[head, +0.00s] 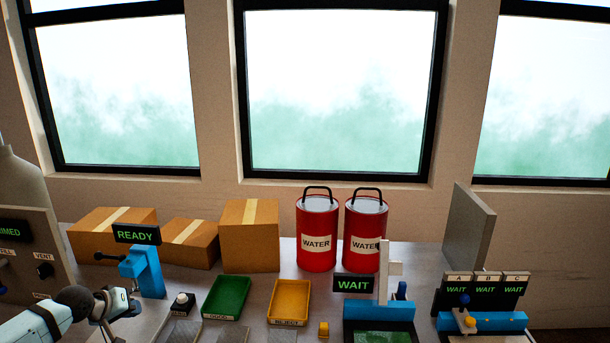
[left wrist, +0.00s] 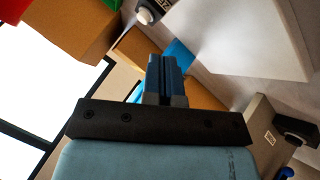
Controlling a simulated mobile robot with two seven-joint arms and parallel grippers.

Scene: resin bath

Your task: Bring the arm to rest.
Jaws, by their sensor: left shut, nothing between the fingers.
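My left arm comes in at the lower left of the head view, and its left gripper (head: 112,318) is over the left part of the bench. In the left wrist view the left gripper's fingers (left wrist: 165,75) are together with nothing between them. It is held apart from the things around it as far as I can tell. A blue stand (head: 148,270) with a READY sign (head: 136,234) is just behind it. My right gripper is in neither view.
Cardboard boxes (head: 250,236) and two red WATER cans (head: 317,255) line the back. A green tray (head: 227,298) and a yellow REJECT tray (head: 290,301) lie mid-bench. Blue stations with WAIT signs (head: 353,284) are to the right. A control panel (head: 35,262) stands at the left.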

